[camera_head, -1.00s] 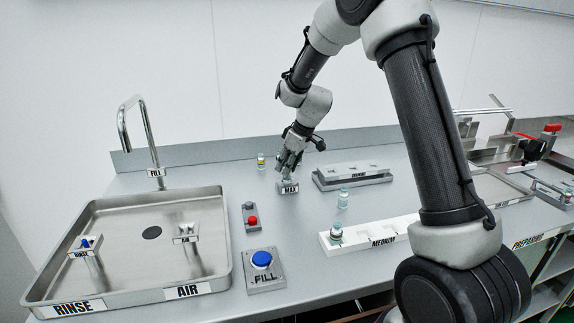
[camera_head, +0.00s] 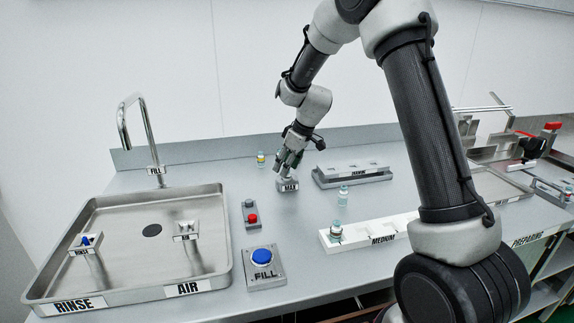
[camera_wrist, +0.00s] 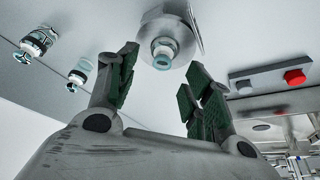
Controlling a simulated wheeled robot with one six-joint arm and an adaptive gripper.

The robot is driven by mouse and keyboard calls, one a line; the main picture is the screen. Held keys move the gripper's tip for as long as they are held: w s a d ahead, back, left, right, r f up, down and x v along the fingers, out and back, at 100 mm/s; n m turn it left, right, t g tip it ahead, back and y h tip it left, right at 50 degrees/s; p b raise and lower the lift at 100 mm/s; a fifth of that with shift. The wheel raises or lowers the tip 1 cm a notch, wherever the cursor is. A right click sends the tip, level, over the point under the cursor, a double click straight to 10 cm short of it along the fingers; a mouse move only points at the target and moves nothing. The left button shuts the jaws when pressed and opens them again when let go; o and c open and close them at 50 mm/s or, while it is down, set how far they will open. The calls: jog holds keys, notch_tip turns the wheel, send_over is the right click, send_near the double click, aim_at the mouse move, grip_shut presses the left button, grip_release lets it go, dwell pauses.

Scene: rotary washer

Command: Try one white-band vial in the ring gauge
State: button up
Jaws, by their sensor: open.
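The ring gauge (camera_head: 288,184), a grey block marked MAX, stands at mid-counter. My gripper (camera_head: 289,165) is over it. In the wrist view, a pale-capped vial (camera_wrist: 163,54) shows at the ring of the gauge (camera_wrist: 150,30), seemingly in its hole; how deep it sits and its band are unclear. My open green-padded fingers (camera_wrist: 158,90) are spread on either side, apart from the vial. Two other vials stand on the counter at left in the wrist view, one (camera_wrist: 37,42) and another (camera_wrist: 80,72); their band colours are hard to tell. A yellow-band vial (camera_head: 261,159) stands behind.
A button block with a red button (camera_head: 252,219) stands front-left of the gauge, near the blue FILL button (camera_head: 262,259). The sink (camera_head: 215,250) is left. A grey rack (camera_head: 350,182), a loose vial (camera_head: 343,196) and the MEDIUM rack (camera_head: 362,245) with a vial (camera_head: 336,233) are right.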

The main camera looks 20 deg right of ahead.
jog(key=v, duration=1.2)
dwell(0.5)
